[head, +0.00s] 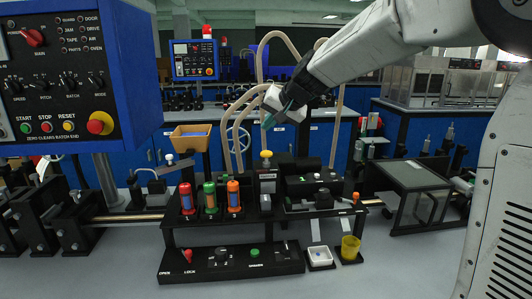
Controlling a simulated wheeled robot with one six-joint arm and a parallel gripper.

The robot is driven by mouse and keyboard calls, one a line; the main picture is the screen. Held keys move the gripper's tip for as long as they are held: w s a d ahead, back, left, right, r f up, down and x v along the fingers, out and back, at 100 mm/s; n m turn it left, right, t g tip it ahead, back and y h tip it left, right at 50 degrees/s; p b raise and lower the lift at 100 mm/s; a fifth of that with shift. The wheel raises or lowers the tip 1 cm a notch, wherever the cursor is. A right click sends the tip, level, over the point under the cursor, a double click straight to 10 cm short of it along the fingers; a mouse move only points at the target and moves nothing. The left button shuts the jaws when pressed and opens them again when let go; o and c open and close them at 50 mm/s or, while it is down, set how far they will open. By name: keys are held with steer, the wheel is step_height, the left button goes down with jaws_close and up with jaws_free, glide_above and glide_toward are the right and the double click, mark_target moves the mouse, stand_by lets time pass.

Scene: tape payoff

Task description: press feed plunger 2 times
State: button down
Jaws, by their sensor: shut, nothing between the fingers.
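A yellow-capped knob (266,154) stands upright on a dark block at the middle of the machine; it looks like the feed plunger, though its label is too small to read. My gripper (267,125) is at the end of my arm, which comes in from the upper right.
Red, green and orange cylinders (210,196) stand left of the knob. A front panel (231,262) carries a red lever and green button. A white tray (319,257) and yellow cup (350,248) sit right. Pale hoses (341,105) rise behind my gripper. A blue control box (140,75) fills the upper left.

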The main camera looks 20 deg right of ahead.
mark_target(267, 152)
step_height(267, 152, up, 4)
steer(key=shift+f, duration=0.1)
stand_by(0.4)
steer(key=shift+f, duration=4.4)
steer(key=shift+f, duration=0.4)
steer(key=shift+f, duration=1.3)
